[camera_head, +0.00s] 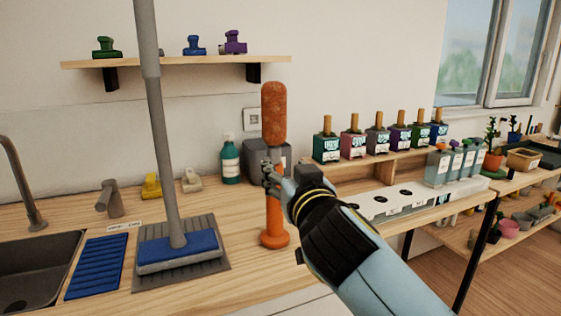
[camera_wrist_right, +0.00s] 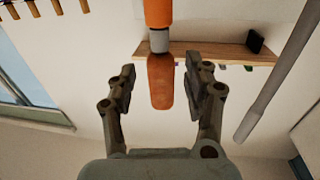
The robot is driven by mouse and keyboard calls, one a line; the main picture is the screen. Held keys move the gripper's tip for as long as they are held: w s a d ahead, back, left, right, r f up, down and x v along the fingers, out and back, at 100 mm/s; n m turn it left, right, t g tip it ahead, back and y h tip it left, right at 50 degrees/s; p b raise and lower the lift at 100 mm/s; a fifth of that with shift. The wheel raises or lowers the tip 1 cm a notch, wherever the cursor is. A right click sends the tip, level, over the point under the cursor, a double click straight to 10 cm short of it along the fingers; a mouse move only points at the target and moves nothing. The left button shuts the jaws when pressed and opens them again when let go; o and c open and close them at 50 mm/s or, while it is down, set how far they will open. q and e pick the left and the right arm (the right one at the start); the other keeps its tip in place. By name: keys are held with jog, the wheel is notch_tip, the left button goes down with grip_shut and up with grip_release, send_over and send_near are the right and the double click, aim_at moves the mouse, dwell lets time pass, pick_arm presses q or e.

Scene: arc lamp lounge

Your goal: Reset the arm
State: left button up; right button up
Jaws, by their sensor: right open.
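My right arm comes in from the lower right in the head view. Its gripper (camera_head: 272,178) is at the upright orange tool, which has a rust-coloured rounded top (camera_head: 274,113) and an orange base (camera_head: 274,239) on the wooden counter. In the right wrist view the gripper (camera_wrist_right: 160,92) is open, its two fingers apart on either side of the tool's rusty end (camera_wrist_right: 160,80). Gaps show on both sides of that end, and I cannot tell how deep it lies between the fingers. My left gripper is not in view.
A grey pole with a blue foot (camera_head: 178,248) stands on a grey mat, near a sink (camera_head: 38,272). A green bottle (camera_head: 230,160) stands behind the tool. A white holed rack (camera_head: 385,207) and several small bottles are to the right. A wall shelf (camera_head: 175,62) is above.

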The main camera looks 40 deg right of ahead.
jog(key=shift+s+a, duration=0.2)
jog(key=shift+s, duration=0.4)
